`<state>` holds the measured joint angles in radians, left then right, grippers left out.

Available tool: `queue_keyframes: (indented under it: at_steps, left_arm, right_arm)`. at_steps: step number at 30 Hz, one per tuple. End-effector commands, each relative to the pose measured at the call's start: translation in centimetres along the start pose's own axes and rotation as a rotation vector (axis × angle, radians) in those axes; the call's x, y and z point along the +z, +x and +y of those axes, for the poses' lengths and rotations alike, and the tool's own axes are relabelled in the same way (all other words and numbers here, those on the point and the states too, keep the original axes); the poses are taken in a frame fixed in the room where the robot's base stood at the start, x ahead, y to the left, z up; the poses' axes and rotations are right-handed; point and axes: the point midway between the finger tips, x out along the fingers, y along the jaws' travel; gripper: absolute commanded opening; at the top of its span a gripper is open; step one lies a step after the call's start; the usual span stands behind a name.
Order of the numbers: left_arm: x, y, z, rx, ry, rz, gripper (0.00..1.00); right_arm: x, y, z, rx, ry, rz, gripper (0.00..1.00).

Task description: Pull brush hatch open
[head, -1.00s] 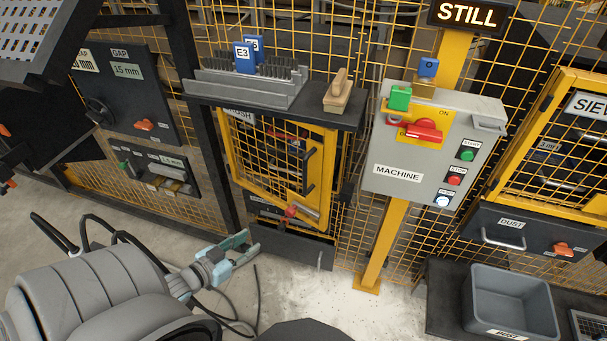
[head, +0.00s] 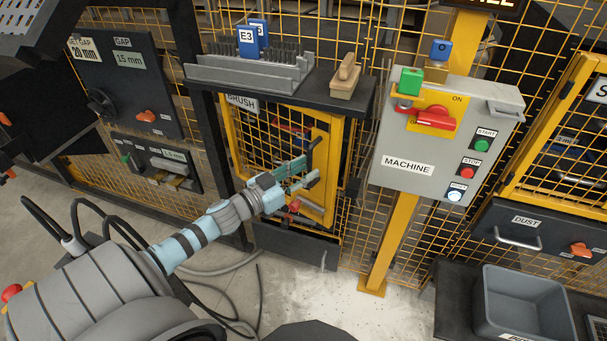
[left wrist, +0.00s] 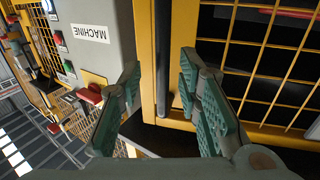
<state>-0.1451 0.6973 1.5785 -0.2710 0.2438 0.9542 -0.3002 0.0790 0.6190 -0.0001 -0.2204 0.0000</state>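The brush hatch (head: 334,170) is a yellow-framed mesh door under a dark shelf in the head view, with a "BRUSH" label at its upper left. It looks closed. Its dark upright handle (head: 315,150) is on the right side, partly hidden by my left gripper. My left gripper (head: 308,168) is open in front of the hatch, with its fingertips near the handle. In the left wrist view the green finger pads stand apart, and the dark handle (left wrist: 162,60) shows between them with yellow frame beside it. I cannot tell whether they touch. My right gripper is not in view.
A red latch knob (head: 294,206) sits low on the hatch. The shelf above holds a grey rack (head: 240,78) with blue tags and a wooden brush (head: 346,76). The grey machine control box (head: 408,140) stands to the right on a yellow post.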

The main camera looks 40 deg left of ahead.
Motion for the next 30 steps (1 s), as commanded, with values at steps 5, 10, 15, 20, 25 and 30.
queue_keyframes:
  at_steps: [5, 10, 15, 20, 25, 30]
  left_arm:
    - [0.01, 0.14, 0.00, 0.000, 0.000, -0.001, 0.31]
    - [0.02, 0.13, 0.02, 0.000, 0.000, -0.001, 0.20]
    - [0.03, 0.13, 0.07, 0.001, 0.000, -0.001, 0.00]
    - [0.05, 0.16, 0.12, 0.002, -0.001, -0.001, 0.00]
    - [0.06, 0.14, 0.17, 0.004, -0.001, -0.001, 0.00]
    - [0.08, 0.09, 0.22, 0.007, -0.001, -0.001, 0.00]
  right_arm:
    - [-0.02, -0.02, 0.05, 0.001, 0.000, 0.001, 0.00]
    - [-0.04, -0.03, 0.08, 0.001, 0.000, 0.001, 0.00]
    - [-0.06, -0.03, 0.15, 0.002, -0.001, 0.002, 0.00]
    - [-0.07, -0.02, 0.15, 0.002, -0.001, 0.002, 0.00]
    - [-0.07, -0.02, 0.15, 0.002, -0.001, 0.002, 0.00]
    - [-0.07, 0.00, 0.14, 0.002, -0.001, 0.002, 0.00]
